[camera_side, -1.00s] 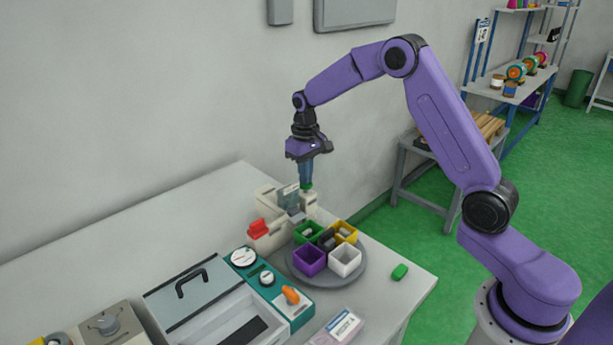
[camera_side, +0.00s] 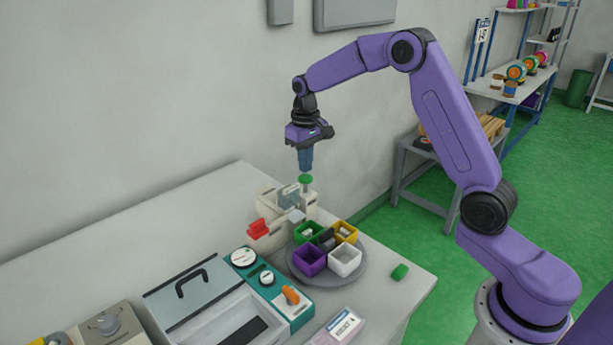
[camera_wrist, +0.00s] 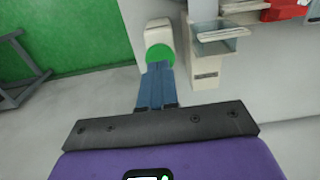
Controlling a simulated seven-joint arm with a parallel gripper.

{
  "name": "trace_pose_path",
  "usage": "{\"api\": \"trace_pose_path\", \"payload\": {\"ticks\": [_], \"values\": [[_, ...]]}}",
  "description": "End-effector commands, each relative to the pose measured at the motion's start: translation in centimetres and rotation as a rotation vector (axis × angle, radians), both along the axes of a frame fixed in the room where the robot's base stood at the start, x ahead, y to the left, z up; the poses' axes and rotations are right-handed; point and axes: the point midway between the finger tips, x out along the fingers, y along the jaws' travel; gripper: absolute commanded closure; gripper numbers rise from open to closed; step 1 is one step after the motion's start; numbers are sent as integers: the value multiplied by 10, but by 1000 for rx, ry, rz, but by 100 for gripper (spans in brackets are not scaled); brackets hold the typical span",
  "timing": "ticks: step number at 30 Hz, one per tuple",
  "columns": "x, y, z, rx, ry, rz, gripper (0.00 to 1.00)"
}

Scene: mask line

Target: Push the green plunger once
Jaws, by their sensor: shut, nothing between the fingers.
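The green plunger (camera_side: 305,179) is a round green cap on top of a cream-coloured dispenser (camera_side: 268,199) at the back of the table. It also shows in the wrist view as a green disc (camera_wrist: 160,54). My gripper (camera_side: 305,169) is shut and empty, with blue fingers pointing down. In the side view the fingertips are just above the green cap, with a small gap. In the wrist view the fingertips (camera_wrist: 157,66) overlap the cap's near edge, hiding part of it.
A round grey turntable (camera_side: 293,273) with purple, white, green and yellow bins stands in front of the dispenser. A red-topped dispenser (camera_side: 259,230) is to the left. A teal control panel (camera_side: 305,307) and a lidded box (camera_side: 190,287) lie nearer.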

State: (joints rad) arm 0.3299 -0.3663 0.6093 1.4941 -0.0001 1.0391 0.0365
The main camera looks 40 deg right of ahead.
Motion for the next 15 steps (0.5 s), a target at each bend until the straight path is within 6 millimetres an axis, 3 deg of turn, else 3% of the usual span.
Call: {"api": "trace_pose_path", "payload": {"ticks": [15], "values": [[1,0,42,0,-3,1,100]]}}
